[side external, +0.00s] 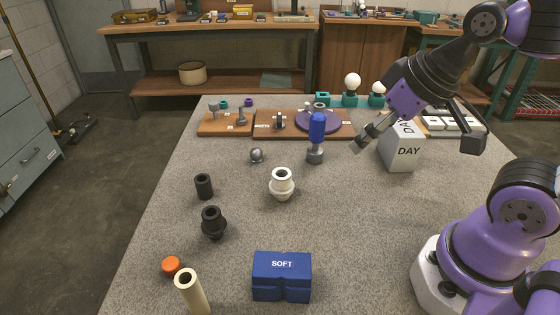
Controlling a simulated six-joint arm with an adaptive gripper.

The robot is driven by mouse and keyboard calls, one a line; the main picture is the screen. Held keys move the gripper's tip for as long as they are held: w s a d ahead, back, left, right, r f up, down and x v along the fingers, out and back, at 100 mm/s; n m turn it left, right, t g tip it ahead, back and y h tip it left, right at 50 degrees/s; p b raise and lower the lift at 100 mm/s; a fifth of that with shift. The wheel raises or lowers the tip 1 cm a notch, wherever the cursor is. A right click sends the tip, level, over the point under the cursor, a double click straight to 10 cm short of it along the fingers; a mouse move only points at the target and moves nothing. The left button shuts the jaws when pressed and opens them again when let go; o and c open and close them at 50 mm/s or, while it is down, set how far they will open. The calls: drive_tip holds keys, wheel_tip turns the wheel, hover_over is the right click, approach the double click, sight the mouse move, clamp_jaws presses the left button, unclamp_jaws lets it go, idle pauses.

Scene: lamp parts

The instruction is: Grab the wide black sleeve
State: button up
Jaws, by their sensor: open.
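Two black hollow parts stand on the left of the grey table. One is a short plain black sleeve (204,187), upright with its open end up. The other is a black flanged part (213,222) in front of it, with a narrower neck and a wide collar. I cannot tell for certain which one the task names; the plain one looks most like a sleeve.
A white flanged part (282,185), a blue-topped part (316,135) and a small grey ball (257,155) stand mid-table. An orange cap (171,266), a cream tube (190,290) and a blue SOFT block (282,276) are in front. The grey DAY block (402,150) stands right.

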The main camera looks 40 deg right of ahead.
drive_tip(key=n+g+y, duration=0.2)
drive_tip(key=n, duration=0.4)
hover_over(204, 179)
drive_tip(key=s+d, duration=0.3)
drive_tip(key=s, duration=0.1)
wheel_tip(204, 179, down, 6)
drive_tip(key=x, duration=0.6)
drive_tip(key=shift+w+a+r, duration=0.2)
drive_tip(key=shift+w+a, duration=0.2)
drive_tip(key=x, duration=0.5)
drive_tip(key=shift+w+a+f, duration=0.1)
drive_tip(key=shift+a+f, duration=0.15)
drive_tip(key=c, duration=1.2)
